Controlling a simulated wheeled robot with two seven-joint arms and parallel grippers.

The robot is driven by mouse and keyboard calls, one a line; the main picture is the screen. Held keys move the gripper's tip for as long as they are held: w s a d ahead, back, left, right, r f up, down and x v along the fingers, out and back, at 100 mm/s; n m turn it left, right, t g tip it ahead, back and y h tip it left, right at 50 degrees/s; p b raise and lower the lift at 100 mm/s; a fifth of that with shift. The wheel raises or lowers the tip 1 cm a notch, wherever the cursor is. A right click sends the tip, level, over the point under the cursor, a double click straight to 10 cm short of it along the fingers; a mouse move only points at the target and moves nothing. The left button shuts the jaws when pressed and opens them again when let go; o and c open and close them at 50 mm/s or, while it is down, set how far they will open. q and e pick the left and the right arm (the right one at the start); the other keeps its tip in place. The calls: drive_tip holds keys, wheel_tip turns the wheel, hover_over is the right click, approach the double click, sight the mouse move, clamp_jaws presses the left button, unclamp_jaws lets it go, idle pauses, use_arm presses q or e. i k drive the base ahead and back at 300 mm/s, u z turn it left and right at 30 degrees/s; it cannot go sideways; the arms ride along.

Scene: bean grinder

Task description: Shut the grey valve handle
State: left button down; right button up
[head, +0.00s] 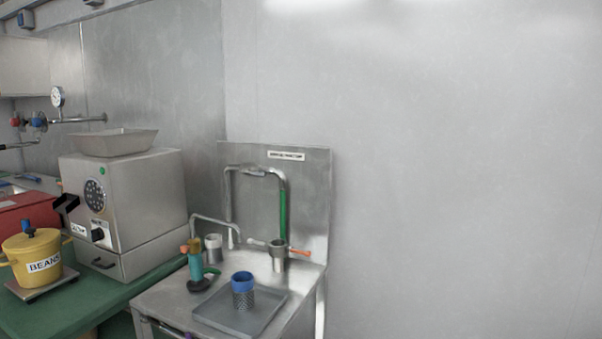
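A pale grey handle (256,242) sticks out to the left of the metal cup-shaped fitting (278,254) at the sink's back right. An orange handle (299,253) sticks out on its right side. The pale handle lies roughly level; I cannot tell from this view whether its valve is open or shut. A bent steel pipe (257,171) with a green section (283,214) rises behind them against the steel backsplash (314,195). Neither of my grippers shows in the head view.
A metal tray (213,314) holds a blue-rimmed cup (242,291). A teal and orange tool (195,262) stands behind it. The grinder (150,195) and yellow BEANS pot (33,247) stand left. Red (15,121) and blue (39,120) valve knobs sit on the wall.

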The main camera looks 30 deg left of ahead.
sight(253, 174)
drive_tip(key=i, duration=1.05)
drive_tip(key=u, duration=0.3)
